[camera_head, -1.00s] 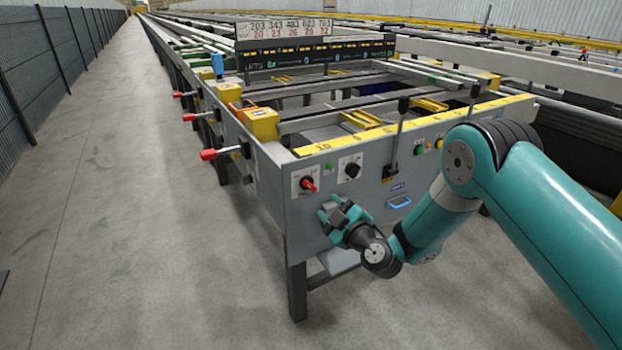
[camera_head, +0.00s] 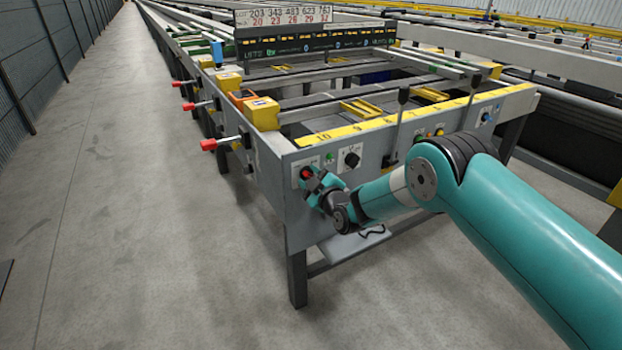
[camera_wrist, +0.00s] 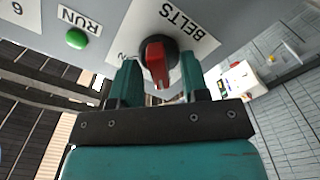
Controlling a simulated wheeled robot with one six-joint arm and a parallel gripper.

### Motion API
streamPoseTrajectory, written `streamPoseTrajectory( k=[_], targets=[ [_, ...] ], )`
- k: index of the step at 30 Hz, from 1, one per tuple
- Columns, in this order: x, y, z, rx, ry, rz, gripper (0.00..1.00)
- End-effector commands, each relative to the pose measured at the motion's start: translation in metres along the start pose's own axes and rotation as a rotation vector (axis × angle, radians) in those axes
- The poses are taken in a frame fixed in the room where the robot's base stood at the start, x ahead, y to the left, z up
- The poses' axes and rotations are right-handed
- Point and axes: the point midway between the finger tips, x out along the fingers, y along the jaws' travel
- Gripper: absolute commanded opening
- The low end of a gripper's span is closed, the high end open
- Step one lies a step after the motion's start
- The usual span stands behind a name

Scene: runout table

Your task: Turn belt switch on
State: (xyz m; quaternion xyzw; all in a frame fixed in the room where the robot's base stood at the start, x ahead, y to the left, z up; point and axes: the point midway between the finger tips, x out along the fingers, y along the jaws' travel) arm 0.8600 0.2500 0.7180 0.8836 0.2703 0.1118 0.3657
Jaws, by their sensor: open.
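The belt switch (camera_wrist: 158,62) is a red-handled rotary knob on a black round base, on a white plate marked BELTS in the wrist view. It sits at the left end of the grey front panel in the head view (camera_head: 306,173). My gripper (camera_wrist: 156,75) is open, with one finger on each side of the red handle. Whether the fingers touch the handle I cannot tell. In the head view, my gripper (camera_head: 311,181) is up at the panel and covers part of the switch plate.
A green RUN button (camera_wrist: 77,39) is beside the switch. A black knob (camera_head: 352,160) lies to its right on the panel. Upright black-handled levers (camera_head: 397,125) and red-tipped side levers (camera_head: 222,143) stick out from the table. The concrete floor at left is clear.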

Motion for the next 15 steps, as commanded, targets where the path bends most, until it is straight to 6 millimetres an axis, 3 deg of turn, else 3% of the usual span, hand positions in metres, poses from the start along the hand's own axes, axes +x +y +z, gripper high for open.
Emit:
streamPoseTrajectory(
  k=[2,7,15],
  targets=[
    [-0.0002,0.0000,0.0000,0.000,0.000,0.000,0.39],
    [-0.0003,0.0001,0.0000,0.000,0.000,0.000,0.00],
    [-0.0004,-0.0001,0.0003,0.011,0.000,0.000,0.00]
  ],
)
